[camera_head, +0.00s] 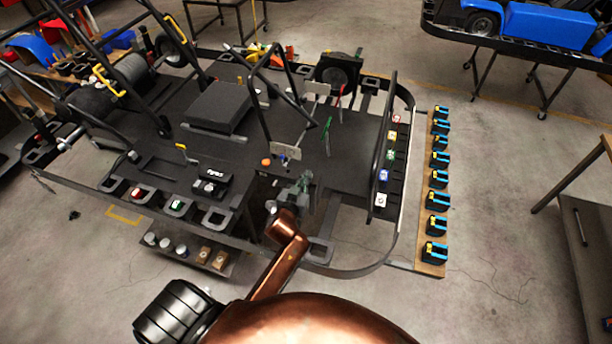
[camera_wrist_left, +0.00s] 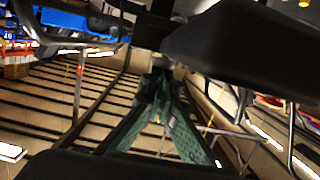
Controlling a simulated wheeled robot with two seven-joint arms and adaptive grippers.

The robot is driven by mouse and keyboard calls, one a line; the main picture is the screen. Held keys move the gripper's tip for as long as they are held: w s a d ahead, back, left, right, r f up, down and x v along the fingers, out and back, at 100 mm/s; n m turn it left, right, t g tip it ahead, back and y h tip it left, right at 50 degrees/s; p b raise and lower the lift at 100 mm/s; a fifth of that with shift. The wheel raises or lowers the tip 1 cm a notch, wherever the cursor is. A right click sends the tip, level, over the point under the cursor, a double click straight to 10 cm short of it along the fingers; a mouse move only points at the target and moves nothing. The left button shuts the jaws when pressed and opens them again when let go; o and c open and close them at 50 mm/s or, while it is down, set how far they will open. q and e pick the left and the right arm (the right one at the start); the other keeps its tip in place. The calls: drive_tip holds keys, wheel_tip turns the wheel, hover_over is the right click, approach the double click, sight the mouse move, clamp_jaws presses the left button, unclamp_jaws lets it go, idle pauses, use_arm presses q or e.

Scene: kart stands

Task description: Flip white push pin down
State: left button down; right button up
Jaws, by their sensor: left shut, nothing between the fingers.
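A small white piece (camera_head: 381,200) sits at the near end of the strip along the kart stand's right side. It looks like the white push pin, but it is too small to tell whether it is up or down. My left gripper (camera_head: 304,182) is over the near edge of the stand, left of and apart from the white piece. Its green fingers show in the left wrist view (camera_wrist_left: 160,112), shut and empty. The white piece cannot be made out in the wrist view. My right gripper is not in view.
Blue (camera_head: 383,176) and green (camera_head: 391,155) pieces lie farther along the strip. A dark upright rail (camera_head: 386,110) stands beside it. A wooden board with several black and blue blocks (camera_head: 436,225) is at the right. Black bars (camera_head: 262,110) rise from the stand behind my gripper.

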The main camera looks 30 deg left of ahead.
use_arm(q)
drive_tip(key=shift+s+f, duration=0.15)
drive_tip(key=shift+f, duration=0.6)
drive_tip(key=shift+r+p, duration=0.3)
drive_tip(key=shift+p, duration=0.05)
wheel_tip(320, 180, up, 5)
drive_tip(key=p, duration=0.4)
drive_tip(key=shift+r, duration=0.15)
drive_tip(key=shift+s+d+f+b, duration=0.15)
drive_tip(key=shift+s+b, duration=0.2)
drive_tip(key=shift+s, duration=0.25)
drive_tip(key=shift+s+d+f+b, duration=0.1)
drive_tip(key=shift+s+b, duration=0.2)
drive_tip(key=shift+s, duration=0.25)
drive_tip(key=v, duration=0.3)
drive_tip(key=b+v, duration=0.1)
drive_tip(key=v, duration=0.2)
drive_tip(key=shift+d+r, duration=0.1)
drive_tip(key=shift+r, duration=0.15)
drive_tip(key=shift+s+d+r+b, duration=0.15)
drive_tip(key=shift+s+r+b, duration=0.15)
drive_tip(key=shift+s, duration=0.3)
